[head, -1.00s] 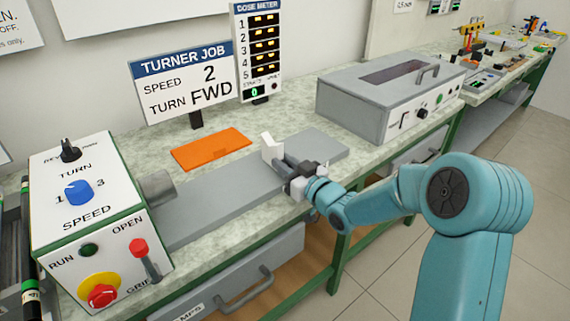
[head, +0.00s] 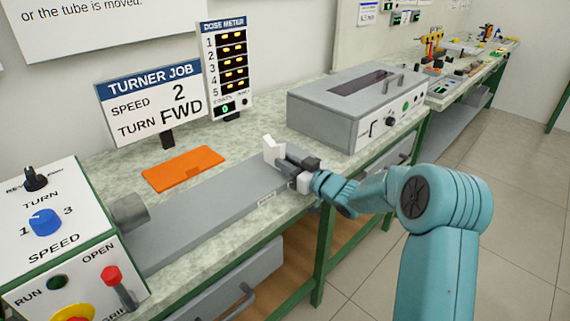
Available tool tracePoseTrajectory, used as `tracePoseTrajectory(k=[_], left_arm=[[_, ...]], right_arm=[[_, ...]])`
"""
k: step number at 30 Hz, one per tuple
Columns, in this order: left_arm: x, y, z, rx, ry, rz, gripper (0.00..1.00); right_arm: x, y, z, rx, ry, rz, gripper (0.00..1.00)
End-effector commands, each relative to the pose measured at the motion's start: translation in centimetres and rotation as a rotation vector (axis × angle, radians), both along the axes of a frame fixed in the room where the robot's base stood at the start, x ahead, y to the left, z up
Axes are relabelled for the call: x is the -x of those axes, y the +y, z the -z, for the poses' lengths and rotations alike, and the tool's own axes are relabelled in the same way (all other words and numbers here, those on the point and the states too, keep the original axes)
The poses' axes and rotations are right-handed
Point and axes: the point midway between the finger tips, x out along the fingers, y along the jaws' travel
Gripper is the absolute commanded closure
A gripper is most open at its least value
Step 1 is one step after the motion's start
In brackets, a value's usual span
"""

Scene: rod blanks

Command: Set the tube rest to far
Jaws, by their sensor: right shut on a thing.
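The tube rest (head: 272,152) is a small white notched block on the long grey bed (head: 190,215), towards the bed's far end. My right gripper (head: 292,166) is at the rest's right side and shut on it. Its dark fingers cover the rest's lower part, so the exact contact is hidden. My left gripper is not in view.
The turner box (head: 60,235), with its knobs, red lever and grey chuck (head: 130,212), stands at the left. An orange pad (head: 183,168) lies behind the bed. A grey lidded box (head: 355,110) stands beyond the bed's far end.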

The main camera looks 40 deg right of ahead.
Motion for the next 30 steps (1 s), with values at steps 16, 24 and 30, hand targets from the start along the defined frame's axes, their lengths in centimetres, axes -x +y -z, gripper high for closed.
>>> tracePoseTrajectory(k=[16,24,30], left_arm=[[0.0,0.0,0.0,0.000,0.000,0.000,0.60],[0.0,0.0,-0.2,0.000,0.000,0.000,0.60],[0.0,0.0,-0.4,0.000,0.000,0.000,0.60]], right_arm=[[2.0,-0.5,-0.2,0.002,-0.002,0.011,0.57],[9.0,-1.2,-0.2,0.001,-0.001,0.016,0.57],[13.6,-1.5,-0.2,0.002,-0.002,0.015,0.57]])
